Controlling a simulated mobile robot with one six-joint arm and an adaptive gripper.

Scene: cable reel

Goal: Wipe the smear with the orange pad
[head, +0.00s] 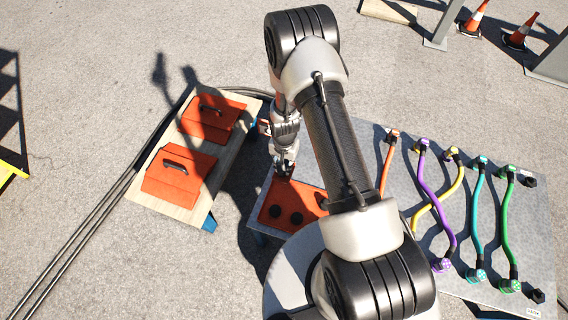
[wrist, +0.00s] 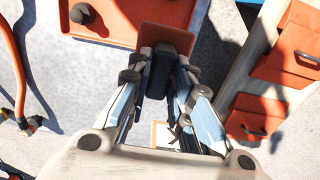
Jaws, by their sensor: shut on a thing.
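My gripper (wrist: 162,72) is shut on a dark grip block of the orange pad (wrist: 167,37), whose flat orange-brown plate shows beyond the fingertips in the wrist view. In the head view my gripper (head: 285,168) is over the near left corner of the metal table, just above the orange tray (head: 265,216); the pad is hardly visible there. I cannot make out the smear for certain. A small pale patch with dark marks (wrist: 164,134) shows between the finger links in the wrist view, and I cannot tell what it is.
The metal table (head: 400,235) carries several coloured cables, right of my arm. A wooden-topped table (head: 217,160) with two orange handled boxes (head: 178,172) stands left, across a gap. Black cables run along the ground; cones stand far right.

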